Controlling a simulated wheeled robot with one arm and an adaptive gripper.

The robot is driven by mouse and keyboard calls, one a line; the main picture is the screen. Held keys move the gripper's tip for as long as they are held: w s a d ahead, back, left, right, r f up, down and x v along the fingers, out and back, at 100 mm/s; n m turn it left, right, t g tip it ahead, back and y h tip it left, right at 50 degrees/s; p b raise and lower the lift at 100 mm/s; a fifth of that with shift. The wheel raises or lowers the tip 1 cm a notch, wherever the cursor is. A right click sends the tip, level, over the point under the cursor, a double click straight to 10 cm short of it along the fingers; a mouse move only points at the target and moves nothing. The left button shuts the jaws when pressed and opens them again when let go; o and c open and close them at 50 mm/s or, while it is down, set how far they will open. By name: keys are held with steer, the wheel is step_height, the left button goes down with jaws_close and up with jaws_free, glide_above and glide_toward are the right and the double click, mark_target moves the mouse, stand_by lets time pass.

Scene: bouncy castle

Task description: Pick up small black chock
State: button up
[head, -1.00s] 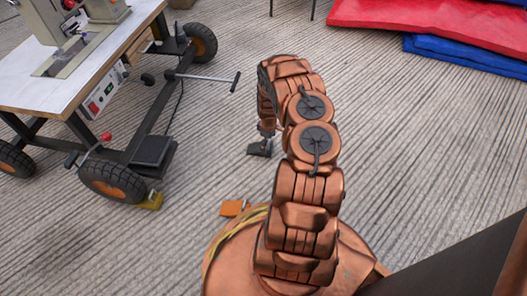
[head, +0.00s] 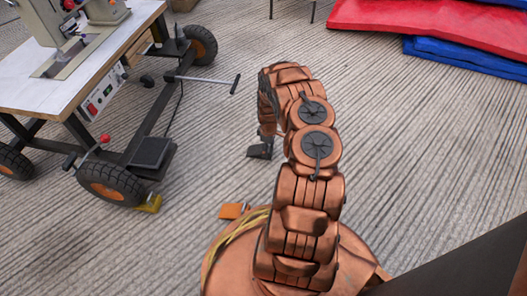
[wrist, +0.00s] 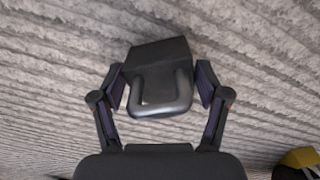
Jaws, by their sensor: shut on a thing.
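The small black chock (wrist: 158,56) is a dark wedge with a rounded grey handle, in the middle of the wrist view. It also shows in the head view (head: 259,151), just below the end of my arm. My gripper (wrist: 161,88) has one finger on each side of the chock near its handle and is shut on it. In the head view my gripper is mostly hidden behind my copper arm. Whether the chock touches the floor or is slightly above it, I cannot tell.
A wheeled table (head: 85,72) with a sewing machine stands at the left, a yellow chock (head: 149,204) by its front wheel. An orange block (head: 232,211) lies near my base. Red (head: 430,28) and blue (head: 465,58) folded material lies at the upper right. Ribbed floor between is clear.

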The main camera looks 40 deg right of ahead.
steer(key=c, duration=0.6)
steer(key=shift+r, duration=0.1)
